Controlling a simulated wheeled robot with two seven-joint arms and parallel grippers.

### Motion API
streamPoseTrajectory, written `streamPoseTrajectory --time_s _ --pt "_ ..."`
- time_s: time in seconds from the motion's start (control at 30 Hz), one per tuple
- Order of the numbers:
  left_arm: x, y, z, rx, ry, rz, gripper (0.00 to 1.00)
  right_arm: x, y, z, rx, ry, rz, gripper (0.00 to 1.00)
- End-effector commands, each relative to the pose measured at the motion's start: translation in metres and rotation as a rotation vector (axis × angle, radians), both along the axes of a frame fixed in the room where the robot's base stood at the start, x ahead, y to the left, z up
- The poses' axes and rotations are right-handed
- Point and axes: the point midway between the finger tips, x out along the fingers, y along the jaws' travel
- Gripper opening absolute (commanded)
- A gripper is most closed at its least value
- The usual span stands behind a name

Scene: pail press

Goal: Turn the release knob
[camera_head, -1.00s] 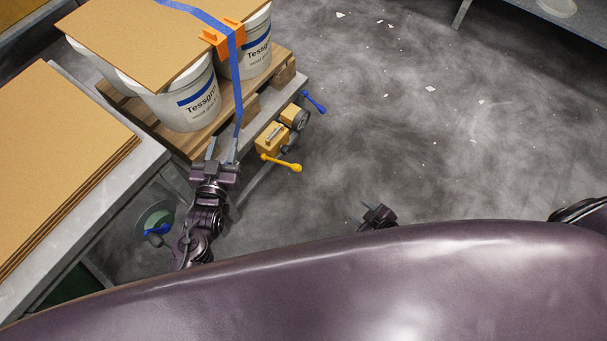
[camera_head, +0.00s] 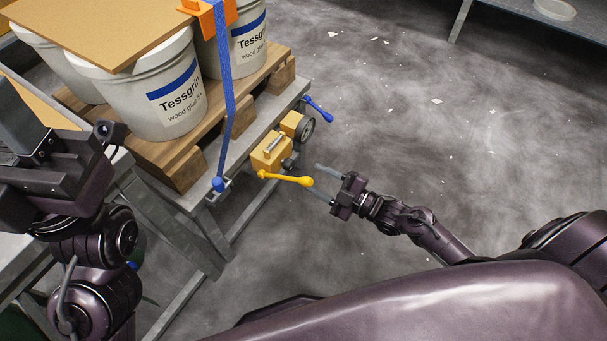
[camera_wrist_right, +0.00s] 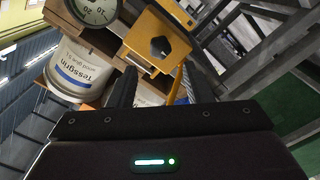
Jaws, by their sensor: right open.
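The yellow valve block (camera_head: 271,150) is on the side of the bench under the pallet. A small dark knob (camera_head: 288,163) sits on its front, and in the right wrist view it is a dark, lobed knob (camera_wrist_right: 160,48) on the yellow face. A yellow lever with a ball end (camera_head: 290,179) sticks out below it.
A gauge (camera_head: 304,129) and a blue lever (camera_head: 318,109) are beside the block. White glue pails (camera_head: 160,90) stand on a wooden pallet (camera_head: 190,155) under a board (camera_head: 100,30). A blue strap (camera_head: 229,100) hangs down the front. The floor at right is open.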

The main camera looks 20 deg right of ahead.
Motion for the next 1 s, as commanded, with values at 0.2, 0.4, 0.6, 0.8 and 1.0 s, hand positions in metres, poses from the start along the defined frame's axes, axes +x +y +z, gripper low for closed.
streamPoseTrajectory --time_s 0.2,0.4,0.6,0.8,1.0 --pt "-0.001 -0.001 -0.005 0.001 -0.028 0.001 0.36 0.025 0.020 -0.002 0.002 -0.002 0.000 0.45" --pt "-0.004 -0.004 0.000 0.005 -0.059 0.002 0.36 0.044 0.034 -0.003 0.002 0.000 -0.001 0.45" --pt "-0.007 -0.006 0.005 0.009 -0.088 0.002 0.36 0.059 0.046 -0.002 0.002 0.000 -0.001 0.45" --pt "-0.007 -0.006 0.007 0.010 -0.089 0.002 0.36 0.059 0.046 0.000 -0.001 0.002 -0.001 0.24" --pt "-0.007 -0.006 0.007 0.010 -0.089 0.002 0.36 0.059 0.046 0.000 0.039 0.032 -0.001 0.19"
